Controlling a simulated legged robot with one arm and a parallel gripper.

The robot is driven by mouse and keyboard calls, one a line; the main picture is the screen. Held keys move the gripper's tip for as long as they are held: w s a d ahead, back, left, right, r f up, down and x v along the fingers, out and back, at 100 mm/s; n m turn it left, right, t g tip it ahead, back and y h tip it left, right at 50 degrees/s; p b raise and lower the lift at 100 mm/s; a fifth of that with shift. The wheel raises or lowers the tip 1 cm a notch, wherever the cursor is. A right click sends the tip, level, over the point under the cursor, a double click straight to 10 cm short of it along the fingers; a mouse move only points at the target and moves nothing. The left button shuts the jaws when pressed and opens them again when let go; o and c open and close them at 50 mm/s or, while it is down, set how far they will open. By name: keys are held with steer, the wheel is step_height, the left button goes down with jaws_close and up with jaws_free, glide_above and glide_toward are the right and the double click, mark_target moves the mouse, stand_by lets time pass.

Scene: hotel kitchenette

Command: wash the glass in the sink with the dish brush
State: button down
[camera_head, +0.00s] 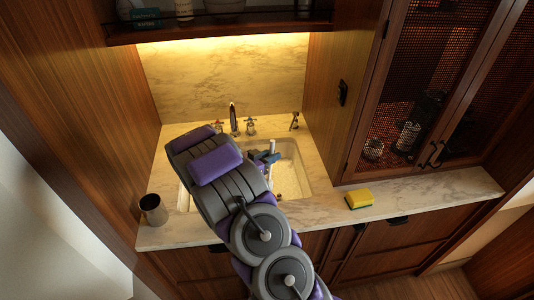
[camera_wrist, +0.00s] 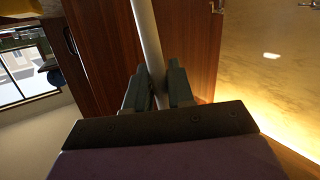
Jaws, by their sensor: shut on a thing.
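My gripper (camera_head: 264,158) is over the sink (camera_head: 293,177) in the head view, seen past my own arm. The wrist view shows my gripper (camera_wrist: 158,88) shut on a pale, slim rod (camera_wrist: 147,38), which looks like the dish brush's handle. A short pale piece of the handle (camera_head: 272,147) also shows at the jaws in the head view. The brush head is not seen in either view. I cannot make out a glass in the sink; my arm covers the left part of the basin.
A faucet (camera_head: 234,120) stands behind the sink. A metal cup (camera_head: 152,209) stands on the counter at left, and a yellow-green sponge (camera_head: 359,198) lies at right. Wooden walls flank the sink, with a shelf (camera_head: 220,27) above. A mesh-door cabinet (camera_head: 420,90) is at right.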

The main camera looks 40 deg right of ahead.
mark_target(270, 180)
steer(key=shift+f+b, duration=0.35)
steer(key=shift+f, duration=0.1)
steer(key=shift+w+f+b, duration=0.15)
steer(key=shift+f+b, duration=0.25)
steer(key=shift+f, duration=0.2)
steer(key=shift+d+f+b, duration=0.2)
steer(key=shift+f+b, duration=0.9)
steer(key=shift+f, duration=1.8)
steer(key=shift+s+a+f+b, duration=0.1)
steer(key=shift+a+f+b, duration=0.05)
steer(key=shift+f, duration=0.65)
steer(key=shift+s+a+f+b, duration=0.1)
steer(key=shift+f+b, duration=0.1)
steer(key=shift+f, duration=0.55)
steer(key=shift+s+a+f+b, duration=0.1)
steer(key=shift+a+f+b, duration=0.05)
steer(key=shift+f, duration=0.65)
steer(key=shift+d, duration=0.1)
